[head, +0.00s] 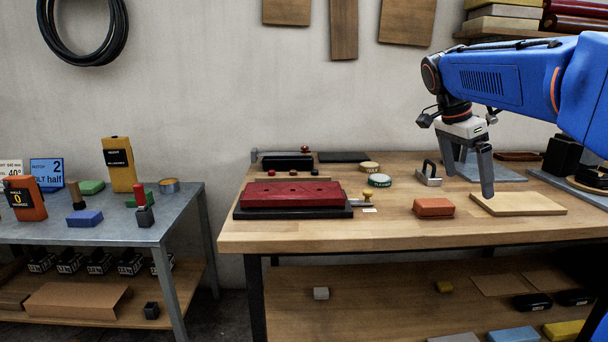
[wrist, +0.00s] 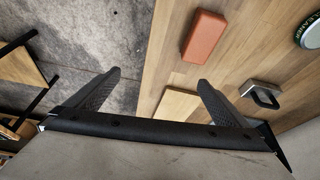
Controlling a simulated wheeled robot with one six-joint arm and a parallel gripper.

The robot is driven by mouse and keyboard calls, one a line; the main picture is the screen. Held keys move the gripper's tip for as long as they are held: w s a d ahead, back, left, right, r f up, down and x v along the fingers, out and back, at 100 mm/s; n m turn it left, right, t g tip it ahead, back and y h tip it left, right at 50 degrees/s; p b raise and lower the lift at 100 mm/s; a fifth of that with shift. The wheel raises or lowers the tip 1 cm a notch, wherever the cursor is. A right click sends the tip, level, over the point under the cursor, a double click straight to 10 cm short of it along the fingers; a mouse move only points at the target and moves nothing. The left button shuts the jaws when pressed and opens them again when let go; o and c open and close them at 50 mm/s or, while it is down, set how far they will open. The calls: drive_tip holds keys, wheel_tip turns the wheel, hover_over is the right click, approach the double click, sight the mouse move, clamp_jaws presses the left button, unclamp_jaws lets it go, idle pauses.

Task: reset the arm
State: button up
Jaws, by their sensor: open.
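My gripper (head: 466,182) hangs from my blue arm over the right part of the wooden workbench (head: 330,230), fingers pointing down. Its two dark fingers are apart with nothing between them. In the wrist view the gripper (wrist: 158,88) also shows open, with one finger over the grey floor and the other over the bench top. A pale wooden board (head: 520,204) lies on the bench just right of the fingers in the head view. An orange block (head: 433,207) lies to their left.
A red block on a black base (head: 291,195) sits at the bench's left. A metal piece with a handle (head: 429,175) stands behind the orange block. A grey metal table (head: 120,232) with several small items stands left, across a gap.

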drive_tip(key=s+a+f+n+t+y, duration=0.1)
drive_tip(key=s+a+f+n, duration=0.2)
drive_tip(key=s+f+n, duration=0.2)
drive_tip(key=s+a+f+n+t+y, duration=0.1)
drive_tip(key=s+a+f+n+t, duration=0.1)
drive_tip(key=s+f+n, duration=0.4)
drive_tip(key=s+a+f+n+t+y, duration=0.1)
drive_tip(key=s+a+f+n, duration=0.4)
drive_tip(key=s+f, duration=0.7)
drive_tip(key=s+y, duration=0.1)
drive_tip(key=s, duration=0.4)
drive_tip(key=shift+s+f+n, duration=0.15)
drive_tip(key=shift+s+n, duration=0.05)
drive_tip(key=shift+n, duration=0.1)
